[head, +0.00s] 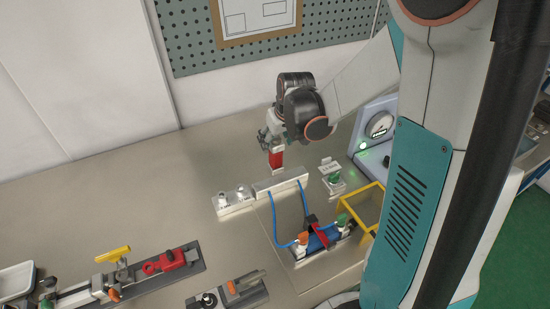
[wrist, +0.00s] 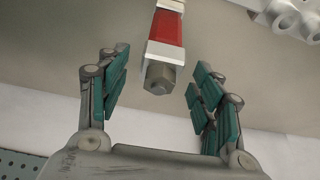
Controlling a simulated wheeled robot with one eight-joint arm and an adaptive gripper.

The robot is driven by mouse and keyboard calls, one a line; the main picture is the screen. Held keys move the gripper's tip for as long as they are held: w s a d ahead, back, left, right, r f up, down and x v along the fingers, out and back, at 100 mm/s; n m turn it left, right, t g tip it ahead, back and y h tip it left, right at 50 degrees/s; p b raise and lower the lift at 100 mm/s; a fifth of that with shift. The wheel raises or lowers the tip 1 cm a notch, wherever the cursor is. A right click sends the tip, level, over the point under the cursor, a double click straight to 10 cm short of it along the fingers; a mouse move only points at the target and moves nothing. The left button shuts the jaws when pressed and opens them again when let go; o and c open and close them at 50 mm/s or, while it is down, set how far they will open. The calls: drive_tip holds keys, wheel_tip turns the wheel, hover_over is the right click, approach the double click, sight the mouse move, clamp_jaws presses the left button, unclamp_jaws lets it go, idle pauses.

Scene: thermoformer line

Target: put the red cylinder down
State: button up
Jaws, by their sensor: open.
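The red cylinder (head: 276,158) stands roughly upright just behind a long pale block near the back of the metal table. In the wrist view the red body (wrist: 167,28) has a pale collar and a grey hex end facing me. My gripper (head: 271,139) is directly above it, pointing down. In the wrist view my gripper (wrist: 160,82) is open, with green-padded fingers spread on both sides of the hex end. I see clear gaps on both sides, so neither finger touches it there. The cylinder's foot is partly hard to make out in the head view.
The pale block (head: 281,182) with blue hoses lies just in front. A silver fitting (head: 236,199) is to its left, and a green-knobbed valve (head: 335,178) to its right. A gauge box (head: 378,130) and yellow frame (head: 369,205) stand farther right. The table's left middle is clear.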

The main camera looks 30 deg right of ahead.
drive_tip(key=b+x, duration=0.2)
drive_tip(key=x, duration=0.3)
drive_tip(key=shift+w+f, duration=0.1)
clamp_jaws()
wheel_tip(320, 180, up, 20)
drive_tip(key=p, duration=0.5)
drive_tip(key=shift+p, duration=0.35)
